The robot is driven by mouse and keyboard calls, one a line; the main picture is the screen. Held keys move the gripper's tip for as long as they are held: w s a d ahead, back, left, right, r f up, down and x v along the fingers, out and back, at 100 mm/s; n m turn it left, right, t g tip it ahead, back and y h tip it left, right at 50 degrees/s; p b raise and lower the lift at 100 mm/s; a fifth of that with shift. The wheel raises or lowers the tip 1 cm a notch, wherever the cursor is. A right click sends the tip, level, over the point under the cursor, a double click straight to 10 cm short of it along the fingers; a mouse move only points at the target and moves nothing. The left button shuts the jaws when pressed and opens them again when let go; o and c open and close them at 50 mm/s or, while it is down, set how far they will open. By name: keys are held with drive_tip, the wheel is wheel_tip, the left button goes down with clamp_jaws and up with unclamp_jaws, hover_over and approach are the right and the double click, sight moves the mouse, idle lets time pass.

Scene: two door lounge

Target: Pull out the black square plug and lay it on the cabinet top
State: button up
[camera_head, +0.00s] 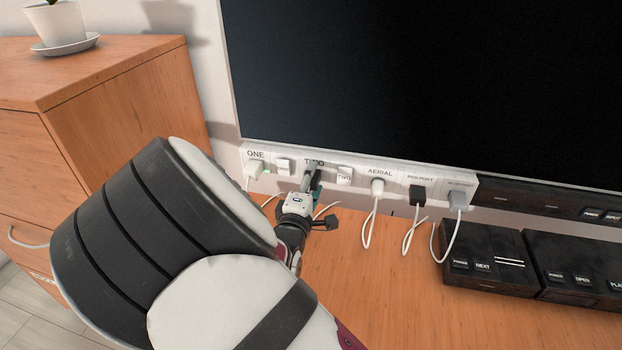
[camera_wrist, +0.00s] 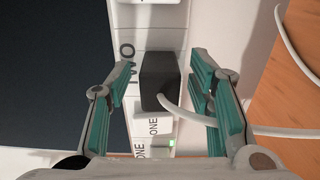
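A black square plug (camera_wrist: 160,78) with a white cord sits in the strip by the label TWO in the wrist view. My gripper (camera_wrist: 163,70) is open there, with one teal-padded finger on each side of the plug and a visible gap on both sides. In the head view my gripper (camera_head: 313,182) is at the strip below TWO and hides that plug. The wooden cabinet (camera_head: 95,66) at the left has a bare top beside a potted plant.
The socket strip (camera_head: 400,172) also holds white plugs at ONE (camera_head: 255,168) and AERIAL (camera_head: 377,187), another black plug (camera_head: 417,195) and a grey plug (camera_head: 458,200). Black boxes (camera_head: 487,255) stand at right on a wooden surface (camera_head: 400,300). A plant saucer (camera_head: 66,47) occupies the cabinet's back.

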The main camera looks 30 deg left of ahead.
clamp_jaws()
drive_tip(key=shift+s, duration=0.15)
drive_tip(key=shift+p+v, duration=1.9)
drive_tip(key=shift+v, duration=1)
